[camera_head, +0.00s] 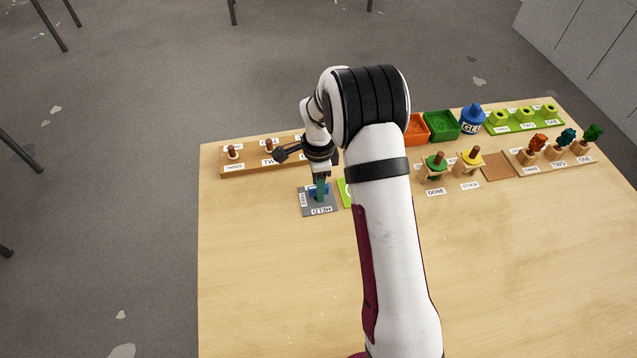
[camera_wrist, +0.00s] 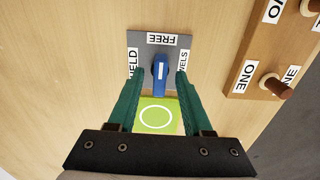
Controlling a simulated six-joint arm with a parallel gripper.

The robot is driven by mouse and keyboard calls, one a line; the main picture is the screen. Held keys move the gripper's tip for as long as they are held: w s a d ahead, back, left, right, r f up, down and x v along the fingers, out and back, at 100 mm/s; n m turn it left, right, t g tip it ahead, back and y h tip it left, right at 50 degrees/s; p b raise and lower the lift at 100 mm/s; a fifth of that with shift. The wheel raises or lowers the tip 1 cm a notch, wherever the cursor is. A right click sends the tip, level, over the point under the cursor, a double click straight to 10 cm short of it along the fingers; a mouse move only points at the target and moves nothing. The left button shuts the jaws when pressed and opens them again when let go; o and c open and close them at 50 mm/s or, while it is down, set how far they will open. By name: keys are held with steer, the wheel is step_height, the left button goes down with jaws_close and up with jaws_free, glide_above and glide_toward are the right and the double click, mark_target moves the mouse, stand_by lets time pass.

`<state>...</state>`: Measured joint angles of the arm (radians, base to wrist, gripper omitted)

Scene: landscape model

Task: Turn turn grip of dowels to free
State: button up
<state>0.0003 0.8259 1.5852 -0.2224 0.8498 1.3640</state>
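The blue turn grip (camera_wrist: 159,78) stands on a grey plate (camera_wrist: 142,43) in the wrist view. The plate bears a FREE label (camera_wrist: 162,40) at its top, a HELD label at the left and a partly hidden DOWELS label at the right. The grip's long side lies in line with the FREE label, with a pale mark on its upper part. My gripper (camera_wrist: 160,72) is open, its teal fingers on either side of the grip with a gap showing. In the head view the fingers partly cover the grip and the plate (camera_head: 307,209).
A green pad with a white ring (camera_wrist: 156,116) adjoins the plate. A wooden strip with dowels (camera_head: 240,168) lies at the back left. The front left table is clear.

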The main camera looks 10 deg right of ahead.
step_height(320, 180, up, 16)
stand_by(0.4)
steer(key=s+a+r+n+y, duration=0.1)
steer(key=s+r+n, duration=0.25)
steer(key=s, duration=0.65)
steer(key=s+a+r+n, duration=0.1)
steer(key=s+r+n, duration=0.3)
steer(key=s, duration=0.7)
steer(key=s+f+n, duration=0.2)
steer(key=s, duration=0.3)
steer(key=s+a+f+n, duration=0.1)
steer(key=s+f+n, duration=0.1)
steer(key=s, duration=0.4)
steer(key=shift+a+f+n+y, duration=0.25)
steer(key=shift+n+y, duration=0.15)
steer(key=shift+n, duration=0.15)
